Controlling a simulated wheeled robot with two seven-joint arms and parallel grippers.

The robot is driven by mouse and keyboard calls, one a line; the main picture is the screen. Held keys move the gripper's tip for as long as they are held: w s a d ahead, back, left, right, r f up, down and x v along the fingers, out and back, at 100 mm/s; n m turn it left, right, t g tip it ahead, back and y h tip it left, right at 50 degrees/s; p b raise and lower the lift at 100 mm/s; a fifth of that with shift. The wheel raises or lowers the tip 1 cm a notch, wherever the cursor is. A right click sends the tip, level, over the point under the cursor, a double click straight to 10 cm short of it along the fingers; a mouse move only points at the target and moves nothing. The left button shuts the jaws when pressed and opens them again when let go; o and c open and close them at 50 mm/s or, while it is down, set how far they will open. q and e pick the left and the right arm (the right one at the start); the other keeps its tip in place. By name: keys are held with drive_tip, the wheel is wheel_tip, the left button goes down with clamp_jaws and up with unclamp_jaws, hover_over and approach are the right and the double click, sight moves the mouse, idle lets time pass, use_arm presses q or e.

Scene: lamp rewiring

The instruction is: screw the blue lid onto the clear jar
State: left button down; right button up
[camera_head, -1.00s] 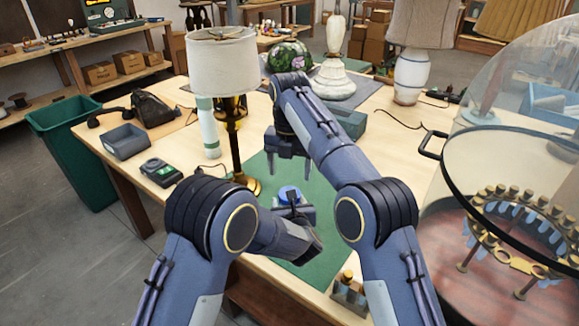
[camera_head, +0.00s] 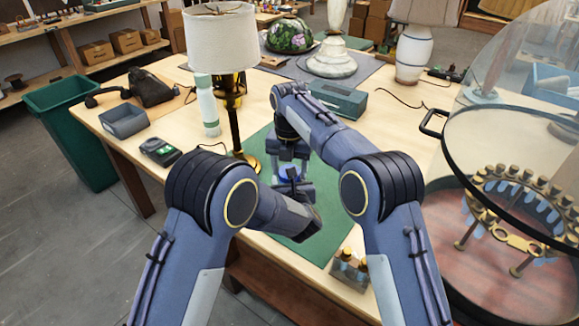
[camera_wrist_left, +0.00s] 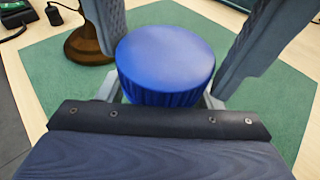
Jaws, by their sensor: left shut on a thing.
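The blue lid (camera_wrist_left: 165,58) is level and fills the middle of the left wrist view; it shows small in the head view (camera_head: 289,173). My left gripper (camera_wrist_left: 163,97) is shut below the lid, its pale fingers at either side. The clear jar is hidden under the lid, so I cannot tell how the lid sits on it. My right gripper (camera_head: 290,170) points down over the lid, its two fingers open and straddling it.
The green mat (camera_head: 318,205) lies under the grippers. A brass lamp (camera_head: 236,130) with a white shade stands just left of them. A grey-green box (camera_head: 340,100) lies behind my right arm. A small bottle rack (camera_head: 350,268) sits at the front edge, and a glass dome (camera_head: 510,130) rises at the right.

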drive_tip(key=c, duration=0.7)
drive_tip(key=o, duration=1.1)
drive_tip(key=shift+r, duration=2.3)
drive_tip(key=o, duration=0.6)
drive_tip(key=shift+c, duration=0.2)
use_arm(q)
drive_tip(key=shift+c, duration=1.6)
unclamp_jaws()
drive_tip(key=shift+s, duration=0.1)
use_arm(e)
drive_tip(key=shift+f, duration=0.1)
